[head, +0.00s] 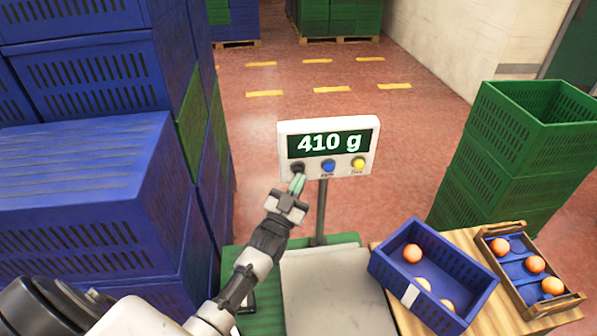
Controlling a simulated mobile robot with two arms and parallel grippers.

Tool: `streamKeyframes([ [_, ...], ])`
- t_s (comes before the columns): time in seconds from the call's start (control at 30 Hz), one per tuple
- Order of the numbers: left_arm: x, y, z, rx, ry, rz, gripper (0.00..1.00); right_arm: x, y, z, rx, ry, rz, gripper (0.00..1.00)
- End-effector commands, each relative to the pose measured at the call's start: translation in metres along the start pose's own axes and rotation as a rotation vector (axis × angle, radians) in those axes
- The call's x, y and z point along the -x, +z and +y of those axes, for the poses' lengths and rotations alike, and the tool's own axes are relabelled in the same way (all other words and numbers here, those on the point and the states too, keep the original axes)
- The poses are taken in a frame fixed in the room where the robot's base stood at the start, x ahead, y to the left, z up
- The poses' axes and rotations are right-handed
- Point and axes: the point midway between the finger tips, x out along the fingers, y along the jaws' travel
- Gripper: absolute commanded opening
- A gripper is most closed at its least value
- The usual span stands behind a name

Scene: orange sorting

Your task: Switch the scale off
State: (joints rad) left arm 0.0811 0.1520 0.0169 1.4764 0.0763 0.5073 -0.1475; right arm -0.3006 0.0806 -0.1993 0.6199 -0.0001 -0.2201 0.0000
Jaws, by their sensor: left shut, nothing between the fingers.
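The scale's display (328,147) stands on a grey post at the centre of the head view. It is lit and reads "410 g". Below the readout is a row of buttons: a dark one (298,168) at the left, a blue one (328,167) in the middle and a yellow one (358,163) at the right. My left gripper (298,182) is shut and empty, its tips at or just below the dark button. I cannot tell whether they touch it. The scale's pale platform (335,290) is bare where it shows. My right gripper is not in view.
A blue crate (385,285) with several oranges stands on a wooden table (461,240) at the right. Beside it is a wooden tray (572,297) with oranges. Blue crates (85,200) are stacked at the left, green crates (500,150) at the right. Red floor lies behind the display.

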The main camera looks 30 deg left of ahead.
Motion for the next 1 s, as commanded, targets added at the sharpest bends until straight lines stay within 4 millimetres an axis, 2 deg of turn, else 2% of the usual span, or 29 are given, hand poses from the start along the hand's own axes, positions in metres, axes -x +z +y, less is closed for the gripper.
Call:
streamKeyframes([
  [1.0,-0.0069,0.005,-0.0051,0.0,0.0,0.0,0.0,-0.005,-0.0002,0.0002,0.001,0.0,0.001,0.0],
])
